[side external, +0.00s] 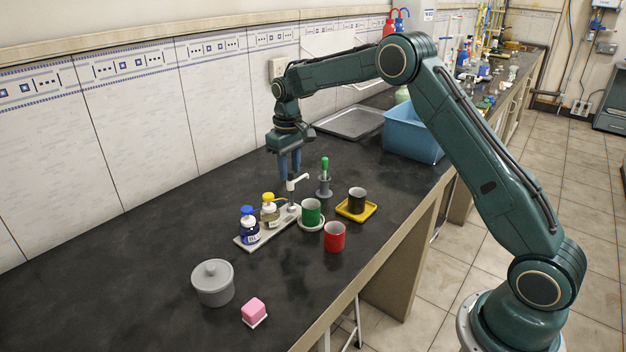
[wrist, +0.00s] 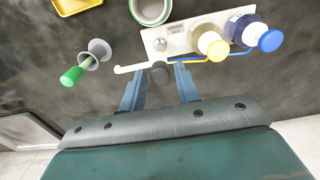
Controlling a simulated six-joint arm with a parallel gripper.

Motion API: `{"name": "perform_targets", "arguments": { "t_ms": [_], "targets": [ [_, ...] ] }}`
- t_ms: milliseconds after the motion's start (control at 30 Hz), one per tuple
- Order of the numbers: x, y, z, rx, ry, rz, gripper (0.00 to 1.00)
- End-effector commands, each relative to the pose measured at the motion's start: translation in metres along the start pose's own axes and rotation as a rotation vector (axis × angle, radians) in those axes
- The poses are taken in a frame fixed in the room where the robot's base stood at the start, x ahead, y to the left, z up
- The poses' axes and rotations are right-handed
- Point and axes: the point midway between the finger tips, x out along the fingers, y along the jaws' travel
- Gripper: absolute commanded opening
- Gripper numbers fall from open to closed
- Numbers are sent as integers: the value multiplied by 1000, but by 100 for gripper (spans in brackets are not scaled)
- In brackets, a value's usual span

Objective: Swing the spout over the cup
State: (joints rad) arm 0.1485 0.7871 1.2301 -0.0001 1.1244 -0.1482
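A white spout (side external: 299,181) stands on a thin post at the end of a pale tray (side external: 252,241). In the wrist view the spout (wrist: 128,69) points left, toward a green-handled tool in a grey stand, with no cup under it. A dark round knob (wrist: 159,73) is at its root. My gripper (side external: 290,174) points down at the knob. Its fingers (wrist: 160,80) are open, one each side of the knob, with gaps showing; contact cannot be seen. A green cup (side external: 311,209) stands on a white saucer near the post. It is partly cut off in the wrist view (wrist: 151,9).
Blue-topped (side external: 249,226) and yellow-topped (side external: 270,210) pump bottles stand on the tray. A red cup (side external: 335,237), a black cup (side external: 357,200) on a yellow saucer, and the green-handled tool (side external: 325,178) stand nearby. A grey pot (side external: 213,284) and pink block (side external: 254,310) are nearer the front.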

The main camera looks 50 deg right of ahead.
Motion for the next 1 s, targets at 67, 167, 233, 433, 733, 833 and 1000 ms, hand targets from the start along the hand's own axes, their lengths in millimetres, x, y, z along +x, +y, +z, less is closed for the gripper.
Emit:
{"name": "perform_targets", "arguments": {
  "t_ms": [67, 167, 233, 433, 733, 833, 1000],
  "targets": [
    [0, 0, 0, 0, 0, 0, 16],
    [0, 0, 0, 0, 0, 0, 8],
    [0, 0, 0, 0, 0, 0, 8],
    [0, 0, 0, 46, 0, 0, 8],
    [0, 0, 0, 266, 1, 0, 8],
    [0, 0, 0, 343, 1, 0, 8],
    [-1, 0, 0, 475, 1, 0, 8]
  ]
}}
